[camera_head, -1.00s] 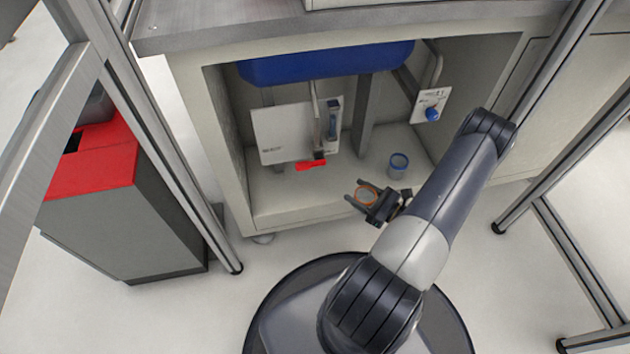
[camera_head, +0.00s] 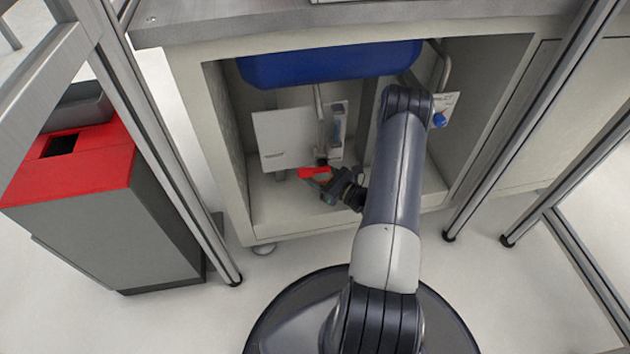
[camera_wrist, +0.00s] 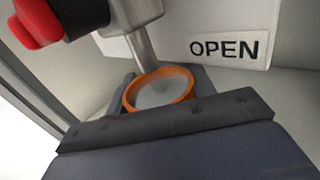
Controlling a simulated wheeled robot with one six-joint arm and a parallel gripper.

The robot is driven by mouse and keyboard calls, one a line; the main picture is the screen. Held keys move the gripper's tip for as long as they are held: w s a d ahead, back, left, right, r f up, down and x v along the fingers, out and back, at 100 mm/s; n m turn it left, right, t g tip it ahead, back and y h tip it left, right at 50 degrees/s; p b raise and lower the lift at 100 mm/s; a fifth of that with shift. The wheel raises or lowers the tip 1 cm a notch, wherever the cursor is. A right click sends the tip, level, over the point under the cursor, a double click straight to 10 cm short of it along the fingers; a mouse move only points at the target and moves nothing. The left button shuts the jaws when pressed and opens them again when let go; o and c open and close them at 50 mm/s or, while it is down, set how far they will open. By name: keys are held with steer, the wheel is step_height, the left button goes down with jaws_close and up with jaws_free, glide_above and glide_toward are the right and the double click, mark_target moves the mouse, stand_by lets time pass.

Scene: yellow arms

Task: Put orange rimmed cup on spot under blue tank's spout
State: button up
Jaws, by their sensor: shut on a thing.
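The blue tank (camera_head: 330,65) hangs at the top of the open cabinet. Its spout, with a red handle (camera_head: 312,172), is at the cabinet's middle left; the handle also shows in the wrist view (camera_wrist: 36,22). My gripper (camera_head: 327,188) is just below and right of the red handle. In the wrist view it is shut on the orange rimmed cup (camera_wrist: 158,90), which looks upright. A metal pipe (camera_wrist: 142,46) ends at or just behind the cup's far rim; I cannot tell whether they touch. The spot under the spout is hidden by my gripper and the cup.
A white panel (camera_head: 282,138) stands behind the spout; the wrist view shows an OPEN sign (camera_wrist: 228,47). A blue knob (camera_head: 439,119) is at the cabinet's right. Cabinet side walls and metal frame posts (camera_head: 490,120) bound the space. A red-topped bin (camera_head: 85,160) stands left.

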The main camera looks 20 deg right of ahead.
steer(key=shift+w+a+f+b, duration=0.15)
steer(key=shift+f+b, duration=0.4)
steer(key=shift+f, duration=0.35)
steer(key=shift+w+f+b, duration=0.1)
steer(key=shift+f+b, duration=0.45)
steer(key=shift+f, duration=0.3)
steer(key=shift+f, duration=0.15)
steer(key=o, duration=1)
steer(key=shift+c, duration=0.2)
steer(key=shift+r, duration=0.2)
steer(key=shift+s+d, duration=0.25)
steer(key=shift+s, duration=0.1)
steer(key=p+v, duration=0.4)
steer(key=v, duration=0.7)
steer(key=shift+s, duration=0.15)
